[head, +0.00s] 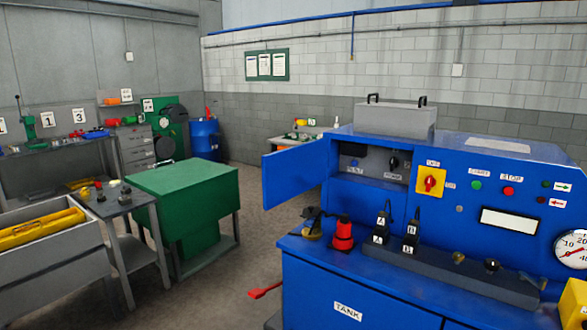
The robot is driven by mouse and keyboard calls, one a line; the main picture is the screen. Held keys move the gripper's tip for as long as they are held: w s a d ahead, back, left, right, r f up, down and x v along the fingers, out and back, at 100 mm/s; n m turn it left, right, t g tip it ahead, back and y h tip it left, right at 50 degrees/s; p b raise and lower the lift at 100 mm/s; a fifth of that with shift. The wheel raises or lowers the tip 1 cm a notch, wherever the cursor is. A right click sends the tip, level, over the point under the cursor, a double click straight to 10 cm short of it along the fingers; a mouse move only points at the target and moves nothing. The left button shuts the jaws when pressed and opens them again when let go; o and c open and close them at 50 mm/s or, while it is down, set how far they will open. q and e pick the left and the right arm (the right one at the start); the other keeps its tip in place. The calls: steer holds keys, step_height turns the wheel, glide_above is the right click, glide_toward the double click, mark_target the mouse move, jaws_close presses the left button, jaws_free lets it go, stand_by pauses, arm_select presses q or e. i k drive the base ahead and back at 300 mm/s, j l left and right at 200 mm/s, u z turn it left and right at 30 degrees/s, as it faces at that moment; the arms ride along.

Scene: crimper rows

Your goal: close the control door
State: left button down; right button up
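The blue control door (292,179) stands open on the left side of the blue machine (485,158). It swings out to the left, and its hinge side meets the left edge of a recess. Inside the recess is a grey control panel (372,161) with a black knob and a dark window, both uncovered. Neither of my grippers shows in the head view.
A red bottle-like item (343,233) and two dark labelled tools (411,232) stand on the machine's ledge below the recess. A green cabinet (185,195) stands further left, with open floor between.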

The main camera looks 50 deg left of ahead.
mark_target(287, 174)
steer(key=k+j, duration=0.1)
steer(key=j, duration=0.55)
steer(key=k+j, duration=0.15)
steer(key=j, duration=0.55)
steer(key=k+j, duration=0.1)
steer(key=j, duration=0.55)
steer(key=k+j, duration=0.1)
steer(key=j, duration=0.55)
steer(key=k+j, duration=0.15)
steer(key=j, duration=0.5)
steer(key=k+j+u, duration=0.1)
steer(key=j, duration=0.6)
